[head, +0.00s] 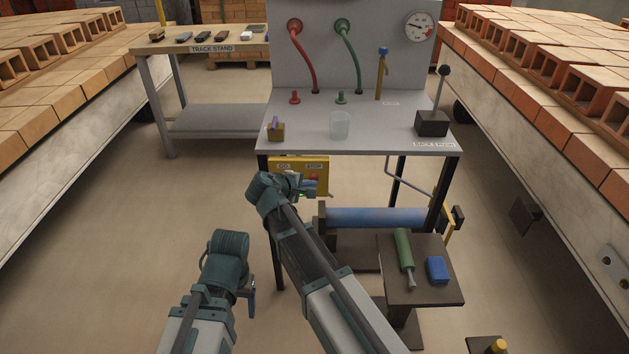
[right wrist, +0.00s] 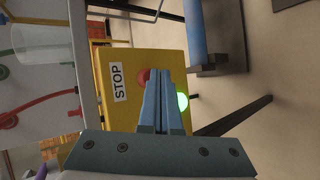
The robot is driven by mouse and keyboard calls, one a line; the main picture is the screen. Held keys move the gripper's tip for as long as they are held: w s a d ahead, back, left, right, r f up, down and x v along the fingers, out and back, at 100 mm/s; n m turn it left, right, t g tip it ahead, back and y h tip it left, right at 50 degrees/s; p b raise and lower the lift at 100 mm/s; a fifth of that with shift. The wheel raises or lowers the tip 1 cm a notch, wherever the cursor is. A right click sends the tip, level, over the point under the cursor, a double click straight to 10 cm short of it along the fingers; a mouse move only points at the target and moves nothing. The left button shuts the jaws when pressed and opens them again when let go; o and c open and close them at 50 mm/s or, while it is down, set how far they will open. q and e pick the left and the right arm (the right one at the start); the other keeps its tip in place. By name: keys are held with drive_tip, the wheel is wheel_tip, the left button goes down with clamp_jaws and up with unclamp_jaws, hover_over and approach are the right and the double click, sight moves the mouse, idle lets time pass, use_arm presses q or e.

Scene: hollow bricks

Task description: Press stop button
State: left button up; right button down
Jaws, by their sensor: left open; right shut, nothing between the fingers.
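A yellow control box (head: 288,163) hangs at the front left edge of the grey table, with a STOP label and a red button (head: 314,177). In the right wrist view the box (right wrist: 150,60) fills the middle, with the STOP label (right wrist: 119,82) beside the red button (right wrist: 143,77) and a lit green lamp (right wrist: 182,101). My right gripper (head: 304,187) is shut and empty in front of the box. Its fingertips (right wrist: 166,72) partly cover the button; I cannot tell whether they touch it. My left gripper (head: 250,288) is open and empty, lower and to the left, away from the box.
The grey table (head: 300,118) carries a clear cup (head: 340,125), a lever (head: 432,120) and hose fittings. A blue roller (head: 375,218) and a small dark stand (head: 440,290) with a green tool (head: 403,250) are to the right. Brick carts flank both sides.

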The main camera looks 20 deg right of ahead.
drive_tip(key=shift+w, duration=0.1)
drive_tip(key=shift+w+d, duration=0.15)
drive_tip(key=shift+w, duration=0.2)
drive_tip(key=shift+s, duration=0.1)
idle(0.4)
drive_tip(key=shift+s, duration=0.3)
drive_tip(key=s+a, duration=0.2)
drive_tip(key=s, duration=0.3)
drive_tip(key=shift+s, duration=0.4)
idle(0.5)
